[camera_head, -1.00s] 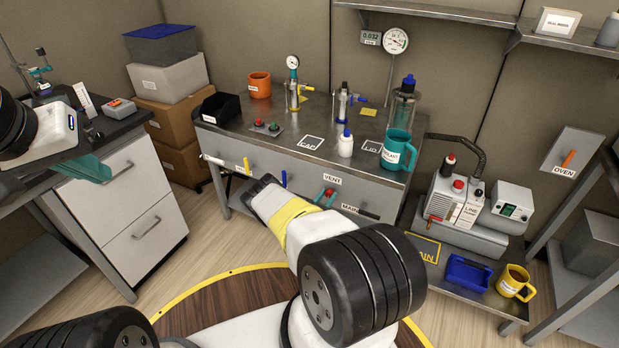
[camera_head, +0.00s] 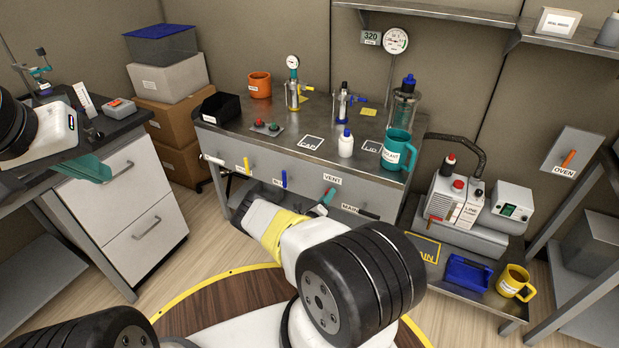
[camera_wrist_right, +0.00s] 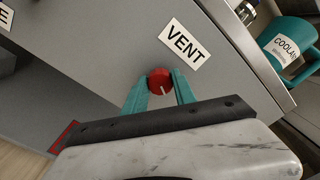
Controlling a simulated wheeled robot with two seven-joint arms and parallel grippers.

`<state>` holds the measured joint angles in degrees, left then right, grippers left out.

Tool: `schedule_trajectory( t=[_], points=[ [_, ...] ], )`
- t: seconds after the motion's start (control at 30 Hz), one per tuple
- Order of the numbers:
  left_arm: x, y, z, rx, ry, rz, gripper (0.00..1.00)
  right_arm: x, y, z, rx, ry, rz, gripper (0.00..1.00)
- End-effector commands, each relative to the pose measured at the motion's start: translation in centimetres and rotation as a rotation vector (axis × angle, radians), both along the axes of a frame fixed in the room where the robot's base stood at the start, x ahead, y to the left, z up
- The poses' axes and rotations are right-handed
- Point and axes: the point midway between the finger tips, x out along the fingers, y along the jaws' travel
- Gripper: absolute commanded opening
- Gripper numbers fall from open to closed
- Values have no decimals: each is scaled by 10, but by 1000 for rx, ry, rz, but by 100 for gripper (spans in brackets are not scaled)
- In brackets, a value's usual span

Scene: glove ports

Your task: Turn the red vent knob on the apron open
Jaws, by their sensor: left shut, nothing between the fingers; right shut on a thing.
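The red vent knob (camera_wrist_right: 159,80) is on the grey apron under the bench top, just below the VENT label (camera_wrist_right: 184,43) in the right wrist view. A white mark shows on its lower face. The teal fingers of my right gripper (camera_wrist_right: 159,92) are on either side of the knob, shut on it. In the head view the right gripper (camera_head: 322,202) is at the apron below the VENT label (camera_head: 332,179), and the knob is hidden there. My left gripper (camera_head: 95,170) is shut and empty, by the left bench.
Valve handles, yellow (camera_head: 246,165) and blue (camera_head: 284,179), stick out of the apron left of the knob. The digital display (camera_head: 371,38) reads 320, beside a round gauge (camera_head: 396,40). A teal coolant mug (camera_head: 397,151) stands near the bench's front edge.

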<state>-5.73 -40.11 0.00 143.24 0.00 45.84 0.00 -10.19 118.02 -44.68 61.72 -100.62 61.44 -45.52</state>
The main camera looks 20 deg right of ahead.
Motion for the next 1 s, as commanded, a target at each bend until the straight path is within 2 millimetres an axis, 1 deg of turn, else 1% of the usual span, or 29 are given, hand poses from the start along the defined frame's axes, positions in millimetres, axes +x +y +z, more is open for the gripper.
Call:
schedule_trajectory(
  t=[0.2,0.5,0.7,1.0],
  points=[
    [0,0,0,0,0,0,0,0,1,-1,-118,140,1,0],
    [0,0,0,0,0,0,0,-1,1,-1,-235,277,0,0],
    [0,0,0,0,0,0,0,-1,1,-2,-273,323,1,0],
    [0,0,0,0,0,0,0,-1,1,-2,-287,341,1,0]
  ],
)
